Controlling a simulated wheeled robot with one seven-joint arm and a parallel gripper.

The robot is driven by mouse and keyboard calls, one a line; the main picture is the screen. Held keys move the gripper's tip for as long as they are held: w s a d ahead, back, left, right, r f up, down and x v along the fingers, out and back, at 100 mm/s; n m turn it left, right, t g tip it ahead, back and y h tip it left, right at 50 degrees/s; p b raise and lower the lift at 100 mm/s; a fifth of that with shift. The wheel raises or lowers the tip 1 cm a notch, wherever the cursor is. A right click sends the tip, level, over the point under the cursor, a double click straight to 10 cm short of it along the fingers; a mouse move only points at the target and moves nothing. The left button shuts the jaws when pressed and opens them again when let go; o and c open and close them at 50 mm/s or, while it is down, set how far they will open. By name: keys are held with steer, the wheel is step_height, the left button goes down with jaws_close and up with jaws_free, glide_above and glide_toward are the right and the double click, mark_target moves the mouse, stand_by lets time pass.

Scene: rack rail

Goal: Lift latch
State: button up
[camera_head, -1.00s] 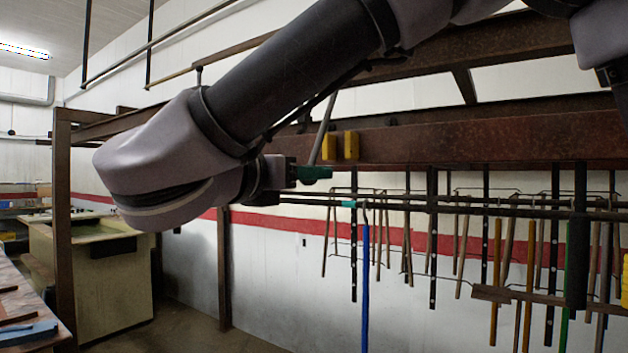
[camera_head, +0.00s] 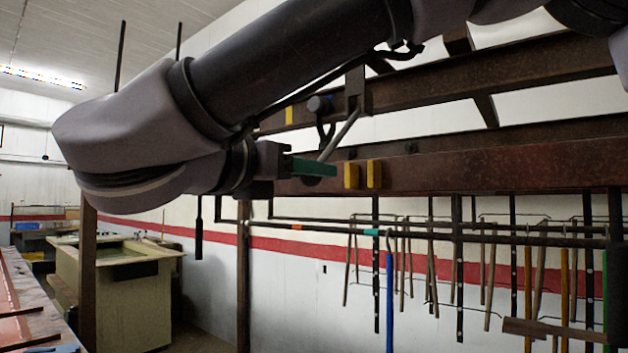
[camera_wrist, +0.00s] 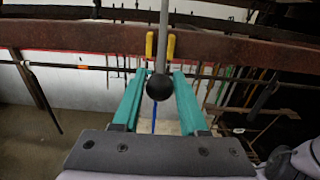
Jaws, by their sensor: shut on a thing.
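The latch shows as a thin grey rod (camera_head: 342,134) that slants down and left from a dark bracket on the upper frame to my gripper. In the wrist view a black ball knob (camera_wrist: 159,88) is at its near end, between my two green fingers. My gripper (camera_head: 318,167) is shut on the latch by this knob, just left of two yellow blocks (camera_head: 362,174) on the rusty beam. The blocks also show behind the rod in the wrist view (camera_wrist: 150,46). The exact contact between the fingers and the knob is hidden in the head view.
The rusty beam (camera_head: 500,160) runs right behind the latch. Below it, a dark rail (camera_head: 480,238) carries several hanging tools, with a blue pole (camera_head: 389,300) nearest. A greenish cabinet (camera_head: 120,290) and a bench edge (camera_head: 30,310) are at the left.

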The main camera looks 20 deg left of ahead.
steer(key=shift+s+a+r, duration=0.15)
steer(key=shift+s+r, duration=0.2)
steer(key=shift+r, duration=0.25)
steer(key=shift+s+a+r, duration=0.2)
steer(key=shift+s+r, duration=0.2)
steer(key=shift+r, duration=0.25)
steer(key=shift+s+a+r, duration=0.15)
steer(key=shift+s+r, duration=0.2)
steer(key=shift+r, duration=0.25)
steer(key=o, duration=1.1)
steer(key=v, duration=0.7)
steer(key=shift+s, duration=0.1)
